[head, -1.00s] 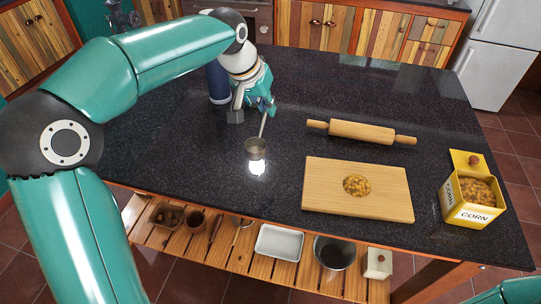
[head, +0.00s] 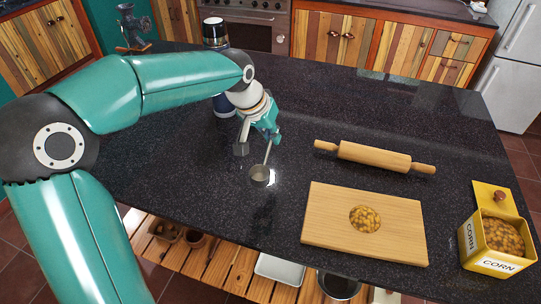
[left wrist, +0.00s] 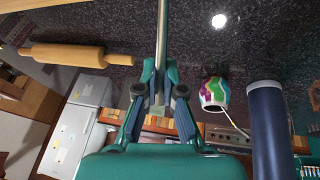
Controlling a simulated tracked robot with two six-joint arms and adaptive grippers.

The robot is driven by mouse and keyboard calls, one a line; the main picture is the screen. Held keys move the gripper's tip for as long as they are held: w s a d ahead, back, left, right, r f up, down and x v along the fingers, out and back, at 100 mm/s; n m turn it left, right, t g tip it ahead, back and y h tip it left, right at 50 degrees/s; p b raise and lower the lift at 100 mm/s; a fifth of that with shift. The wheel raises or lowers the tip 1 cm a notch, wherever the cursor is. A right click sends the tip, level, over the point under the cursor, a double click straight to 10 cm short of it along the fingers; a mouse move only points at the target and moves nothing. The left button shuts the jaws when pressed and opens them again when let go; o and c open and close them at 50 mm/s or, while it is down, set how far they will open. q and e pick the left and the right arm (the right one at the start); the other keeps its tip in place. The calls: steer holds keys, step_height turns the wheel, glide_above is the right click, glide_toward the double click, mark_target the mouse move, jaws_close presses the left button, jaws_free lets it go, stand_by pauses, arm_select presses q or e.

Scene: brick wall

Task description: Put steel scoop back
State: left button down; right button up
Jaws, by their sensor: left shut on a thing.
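The steel scoop hangs from my left gripper (head: 270,136), its round cup (head: 260,176) low over the dark counter. My left gripper is shut on the scoop's thin handle. In the left wrist view the handle (left wrist: 162,35) runs up from between the fingers (left wrist: 160,92), and the cup is out of the picture. Whether the cup touches the counter I cannot tell. A wooden board (head: 330,238) with a pile of corn kernels (head: 365,218) lies to the right of the scoop. The open yellow corn tin (head: 488,262) stands at the right edge. My right gripper is not in view.
A rolling pin (head: 374,156) lies behind the board; it also shows in the left wrist view (left wrist: 70,53). A dark blue bottle (head: 222,105) stands behind my left gripper. A colourful mug (left wrist: 213,92) shows in the left wrist view. A white tray (head: 280,268) sits on the lower shelf.

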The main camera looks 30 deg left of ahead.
arm_select(q)
steer(key=shift+f, duration=3.5)
steer(key=shift+s, duration=0.1)
steer(key=c, duration=1.3)
jaws_free()
steer(key=v, duration=1.2)
steer(key=shift+s, duration=0.1)
